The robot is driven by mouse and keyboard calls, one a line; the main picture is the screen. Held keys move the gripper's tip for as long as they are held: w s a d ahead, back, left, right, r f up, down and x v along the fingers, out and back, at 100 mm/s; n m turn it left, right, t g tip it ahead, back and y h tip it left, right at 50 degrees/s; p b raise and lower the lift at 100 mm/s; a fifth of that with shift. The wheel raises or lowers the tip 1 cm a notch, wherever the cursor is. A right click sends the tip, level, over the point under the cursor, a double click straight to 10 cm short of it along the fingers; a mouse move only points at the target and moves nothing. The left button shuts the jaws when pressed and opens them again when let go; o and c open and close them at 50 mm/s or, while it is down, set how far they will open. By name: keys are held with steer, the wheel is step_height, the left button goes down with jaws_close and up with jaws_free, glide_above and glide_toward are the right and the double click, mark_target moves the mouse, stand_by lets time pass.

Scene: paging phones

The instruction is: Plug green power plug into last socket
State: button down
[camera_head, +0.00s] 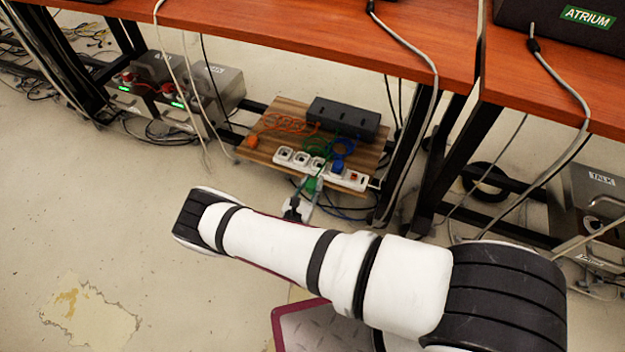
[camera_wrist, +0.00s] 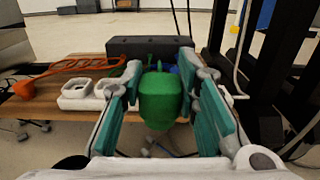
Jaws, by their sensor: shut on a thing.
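My gripper (camera_wrist: 160,78) is shut on the green power plug (camera_wrist: 158,98), its two teal-sided fingers on either side of the plug. In the head view the green plug (camera_head: 311,185) shows between the fingers of my gripper (camera_head: 309,190), at the front edge of the white power strip (camera_head: 298,158). The strip has a row of sockets. A blue plug (camera_head: 339,168) is at its right part, beside a red switch. In the wrist view two strip sockets (camera_wrist: 78,88) show left of the plug. The plug and fingers hide the rest; I cannot tell whether the plug touches a socket.
The strip lies on a wooden shelf (camera_head: 248,153) under the red-brown table (camera_head: 300,35). An orange plug (camera_head: 251,141) and a black box (camera_head: 343,117) also lie there. Dark table legs and hanging cables stand close on the right. Floor in front is open.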

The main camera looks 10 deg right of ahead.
steer(key=shift+r, duration=0.5)
steer(key=shift+f, duration=0.1)
steer(key=w+a+b, duration=0.2)
steer(key=w+b, duration=0.5)
steer(key=w, duration=0.4)
steer(key=shift+w+a, duration=0.3)
steer(key=shift+w, duration=0.1)
steer(key=w+a+b, duration=0.2)
steer(key=w+b, duration=0.1)
steer(key=w, duration=0.8)
steer(key=shift+w+a, duration=0.15)
steer(key=shift+a, duration=0.15)
steer(key=shift+f, duration=0.15)
steer(key=shift+f, duration=3.2)
